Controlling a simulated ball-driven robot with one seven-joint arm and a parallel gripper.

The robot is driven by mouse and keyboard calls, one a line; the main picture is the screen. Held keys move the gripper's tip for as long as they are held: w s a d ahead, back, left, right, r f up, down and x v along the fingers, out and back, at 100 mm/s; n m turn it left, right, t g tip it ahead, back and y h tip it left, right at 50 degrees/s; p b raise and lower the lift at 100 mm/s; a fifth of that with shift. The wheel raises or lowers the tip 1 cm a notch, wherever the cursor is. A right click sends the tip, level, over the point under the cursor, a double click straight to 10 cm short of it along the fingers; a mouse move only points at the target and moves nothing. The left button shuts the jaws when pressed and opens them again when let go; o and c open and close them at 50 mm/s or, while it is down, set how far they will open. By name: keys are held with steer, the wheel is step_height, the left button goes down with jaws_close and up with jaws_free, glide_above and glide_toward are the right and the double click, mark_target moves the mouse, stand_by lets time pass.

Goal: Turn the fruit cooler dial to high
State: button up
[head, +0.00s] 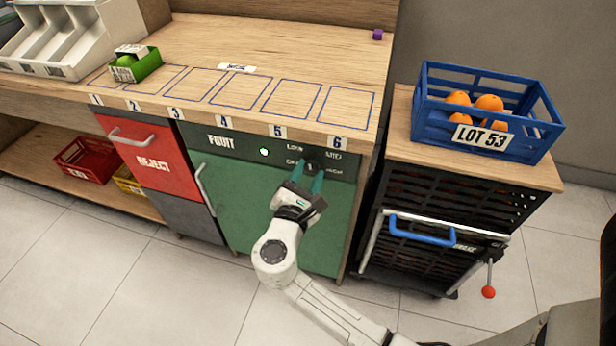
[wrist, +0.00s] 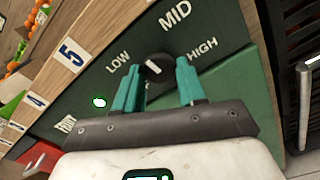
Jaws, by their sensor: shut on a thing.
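The fruit cooler (head: 262,205) is a green cabinet under the wooden counter, with a dark green FRUIT panel. Its dial (head: 311,166) is a small black knob at the right of that panel. In the wrist view the dial (wrist: 153,67) carries a short white mark, with LOW at its left, MID above and HIGH at its right. I cannot tell exactly which label the mark points to. My gripper (head: 309,173) reaches the panel from below. Its two teal fingers, also in the wrist view (wrist: 158,70), are shut on the dial, one on each side.
A lit green lamp (head: 264,152) is left of the dial. The counter edge with numbered labels overhangs the panel. The red REJECT cabinet (head: 155,160) stands left. A black rack (head: 430,230) with a blue handle stands right, under a blue orange crate (head: 485,140). Floor in front is free.

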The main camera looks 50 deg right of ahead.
steer(key=m+b, duration=0.2)
steer(key=m, duration=0.3)
steer(key=shift+f+m+b, duration=0.15)
steer(key=shift+m+b, duration=0.15)
steer(key=shift+b, duration=0.05)
steer(key=m+b, duration=0.4)
steer(key=m, duration=0.1)
steer(key=shift+m, duration=0.3)
steer(key=m+b, duration=0.5)
steer(key=m, duration=0.1)
steer(key=shift+b, duration=0.35)
steer(key=m+b, duration=0.4)
steer(key=m, duration=0.1)
steer(key=shift+r+m+b, duration=0.2)
steer(key=shift+m+b, duration=0.1)
steer(key=shift+b, duration=0.1)
steer(key=o, duration=1)
steer(key=shift+r, duration=0.1)
steer(key=p+v, duration=0.2)
steer(key=v, duration=0.8)
steer(key=shift+s+a, duration=0.15)
steer(key=shift+a, duration=0.25)
